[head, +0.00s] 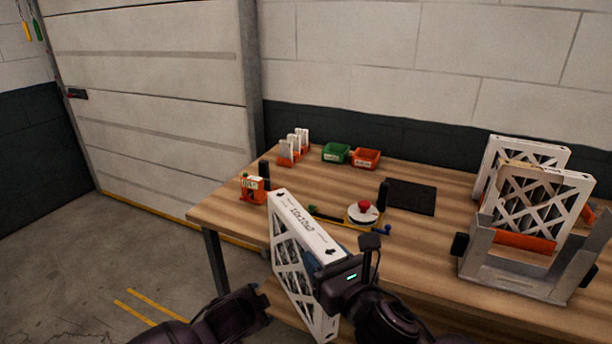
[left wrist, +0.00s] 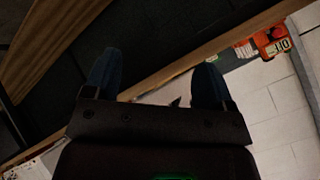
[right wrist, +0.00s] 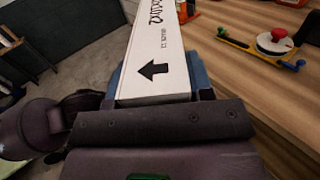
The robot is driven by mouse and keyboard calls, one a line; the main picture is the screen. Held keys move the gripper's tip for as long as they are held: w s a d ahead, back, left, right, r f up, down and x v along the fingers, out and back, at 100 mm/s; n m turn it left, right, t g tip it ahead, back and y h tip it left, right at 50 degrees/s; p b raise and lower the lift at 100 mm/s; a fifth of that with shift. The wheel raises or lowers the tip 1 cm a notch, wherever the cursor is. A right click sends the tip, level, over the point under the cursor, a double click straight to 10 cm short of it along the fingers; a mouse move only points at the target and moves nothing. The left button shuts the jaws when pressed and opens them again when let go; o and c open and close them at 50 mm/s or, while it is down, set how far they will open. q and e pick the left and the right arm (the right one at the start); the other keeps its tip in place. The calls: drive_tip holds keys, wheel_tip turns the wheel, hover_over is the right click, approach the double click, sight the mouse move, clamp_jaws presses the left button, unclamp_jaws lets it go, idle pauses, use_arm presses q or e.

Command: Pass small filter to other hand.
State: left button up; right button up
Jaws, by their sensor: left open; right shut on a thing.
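The small filter (head: 308,232), a white frame with a lattice face and printed black text and arrows, is held upright near the table's front edge. My right gripper (head: 338,280) is shut on its edge; in the right wrist view the blue fingers (right wrist: 158,85) sit on either side of the white edge with a black arrow. My left gripper (head: 262,300) is low, left of the filter and apart from it as far as I can tell. In the left wrist view its blue fingers (left wrist: 157,88) are spread with nothing between them.
A red-button device (head: 364,212), an orange display unit (head: 254,190), a black mat (head: 411,196), and green (head: 336,153) and orange (head: 366,159) bins are on the wooden table (head: 440,245).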

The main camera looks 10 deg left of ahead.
use_arm(q)
drive_tip(key=w+a+r+m+t+y, duration=0.1)
drive_tip(key=w+a+r+y, duration=0.3)
drive_tip(key=w+a+r, duration=0.5)
drive_tip(key=w+a+r+m+y, duration=0.2)
drive_tip(key=w+a+r+y, duration=0.2)
drive_tip(key=w+r, duration=0.55)
wheel_tip(320, 180, up, 16)
drive_tip(key=m+g+h, duration=0.7)
drive_tip(key=m+g, duration=0.4)
drive_tip(key=m, duration=0.3)
hover_over(305, 220)
drive_tip(key=shift+w+r, duration=0.1)
drive_tip(key=shift+r, duration=0.05)
drive_tip(key=shift+d+f, duration=0.1)
drive_tip(key=shift+f, duration=0.35)
wheel_tip(305, 220, down, 11)
